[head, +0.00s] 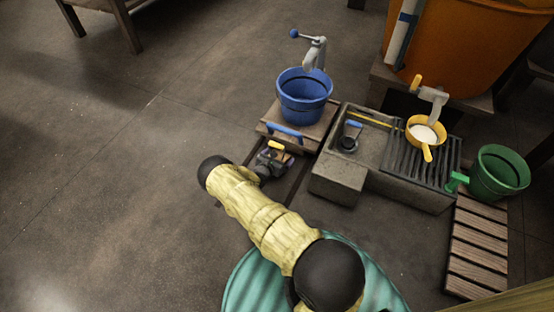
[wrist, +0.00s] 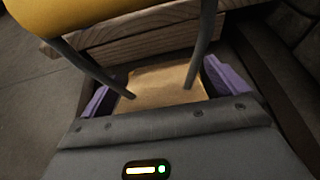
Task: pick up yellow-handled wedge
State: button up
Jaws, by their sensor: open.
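The yellow-handled wedge shows in the wrist view as a tan wooden block (wrist: 160,84) with two dark rods rising to a thick yellow handle (wrist: 95,18). In the head view its yellow handle (head: 276,145) shows small, just in front of the wooden stand. My gripper (wrist: 162,92) is open, with a purple finger on either side of the block. I cannot tell whether either finger touches it. In the head view my gripper (head: 271,160) is low at the wedge, and my wrist partly hides the area.
A wooden stand (head: 312,128) with a blue bucket (head: 304,98) and a blue handle (head: 285,131) is just behind. A stone trough (head: 338,178) stands to the right, with a yellow dipper (head: 427,131) on its grate. A green bucket (head: 499,174) is farther right. Left floor is clear.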

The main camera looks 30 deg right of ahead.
jog(key=c, duration=1.1)
jog(key=shift+c, duration=0.2)
notch_tip(320, 180, up, 10)
jog(key=p, duration=0.7)
jog(key=shift+p, duration=0.35)
